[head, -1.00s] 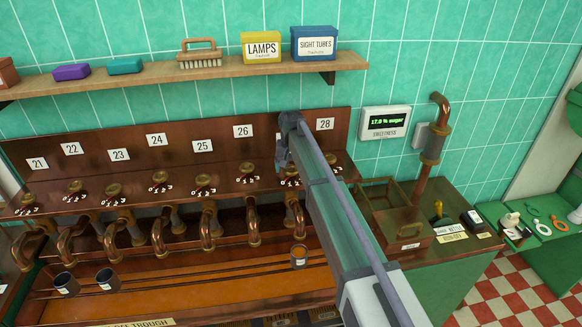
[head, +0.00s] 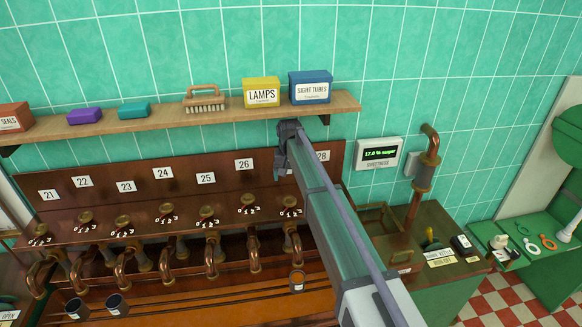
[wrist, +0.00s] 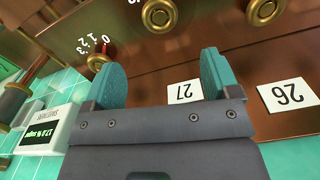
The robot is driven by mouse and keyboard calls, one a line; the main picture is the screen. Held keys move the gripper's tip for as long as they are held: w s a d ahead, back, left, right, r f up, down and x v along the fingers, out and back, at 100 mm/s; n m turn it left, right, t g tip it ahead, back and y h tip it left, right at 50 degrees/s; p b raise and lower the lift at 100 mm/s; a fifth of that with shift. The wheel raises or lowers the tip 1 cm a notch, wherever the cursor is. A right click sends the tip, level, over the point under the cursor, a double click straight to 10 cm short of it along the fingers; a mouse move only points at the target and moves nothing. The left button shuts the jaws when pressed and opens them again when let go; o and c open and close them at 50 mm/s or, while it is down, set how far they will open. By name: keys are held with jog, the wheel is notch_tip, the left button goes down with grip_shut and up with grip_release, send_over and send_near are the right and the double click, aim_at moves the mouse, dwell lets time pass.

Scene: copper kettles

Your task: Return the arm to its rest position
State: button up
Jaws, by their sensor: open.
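My gripper (wrist: 163,78) is open in the wrist view, its two teal fingers wide apart with nothing between them. It is close to the dark brown panel (wrist: 260,125), near the upside-down plate 27 (wrist: 184,92). In the head view my arm reaches up from the lower right, and its far end stands in front of the panel between plates 26 (head: 244,164) and 28 (head: 322,156), just below the shelf. It hides plate 27.
A wooden shelf (head: 220,110) holds boxes and a brush. Several brass knobs and copper taps (head: 210,250) line the panel. The sweetness display (head: 378,155) reads 17.0 % sugar.

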jog(key=s+d+f+b, duration=0.6)
jog(key=s+d, duration=0.2)
jog(key=s, duration=0.4)
jog(key=s+d+f+b, duration=0.6)
jog(key=s+d, duration=0.2)
jog(key=s, duration=0.4)
jog(key=s+d+f+b, duration=0.6)
jog(key=s+d, duration=0.2)
jog(key=s, duration=0.5)
jog(key=shift+f+m, duration=0.2)
jog(key=shift+m, duration=0.1)
